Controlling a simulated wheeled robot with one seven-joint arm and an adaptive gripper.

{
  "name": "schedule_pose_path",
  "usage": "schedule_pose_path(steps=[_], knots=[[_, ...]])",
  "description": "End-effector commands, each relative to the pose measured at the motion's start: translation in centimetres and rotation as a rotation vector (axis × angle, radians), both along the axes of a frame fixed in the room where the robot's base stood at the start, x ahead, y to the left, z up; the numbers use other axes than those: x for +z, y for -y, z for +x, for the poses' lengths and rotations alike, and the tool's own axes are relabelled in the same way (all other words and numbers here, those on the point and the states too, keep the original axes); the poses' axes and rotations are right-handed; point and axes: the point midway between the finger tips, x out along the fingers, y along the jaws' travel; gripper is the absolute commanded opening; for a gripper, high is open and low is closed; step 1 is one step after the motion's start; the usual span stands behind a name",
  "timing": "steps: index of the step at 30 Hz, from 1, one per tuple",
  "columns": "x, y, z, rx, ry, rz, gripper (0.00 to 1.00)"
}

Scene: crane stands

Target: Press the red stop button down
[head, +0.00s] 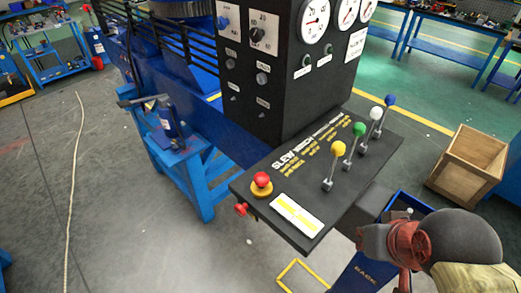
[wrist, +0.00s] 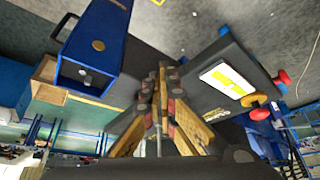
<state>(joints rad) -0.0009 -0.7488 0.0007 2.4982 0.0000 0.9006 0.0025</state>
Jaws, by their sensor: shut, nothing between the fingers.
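The red stop button (head: 262,180) is a round mushroom head on a yellow collar. It stands raised near the left end of the black sloping control panel (head: 310,246). In the wrist view the stop button (wrist: 260,114) shows at the right, beyond its yellow collar. My gripper (wrist: 158,92) is in the middle of the wrist view, its fingers together and empty. It is apart from the button, with the white and yellow label (wrist: 226,78) between them in that view. In the head view my arm is at the lower right, right of the button; the fingertips are not clear there.
A second red knob (head: 241,208) sticks out of the panel's edge, close to the button. Several levers with coloured balls (head: 359,129) rise from the panel's right half. A gauge cabinet (head: 300,85) stands behind. A wooden crate (head: 466,166) is at the right.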

Motion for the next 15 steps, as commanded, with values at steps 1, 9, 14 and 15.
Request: schedule_pose_path(steps=[1, 9, 14, 15], knots=[[2.0, 0.0, 0.0, -0.001, -0.001, 0.000, 0.00], [7.6, -0.2, 0.3, -0.007, -0.007, 0.008, 0.00], [10.9, -0.5, 0.7, -0.017, -0.018, 0.018, 0.00], [11.7, -0.6, 0.8, -0.020, -0.022, 0.021, 0.00]])
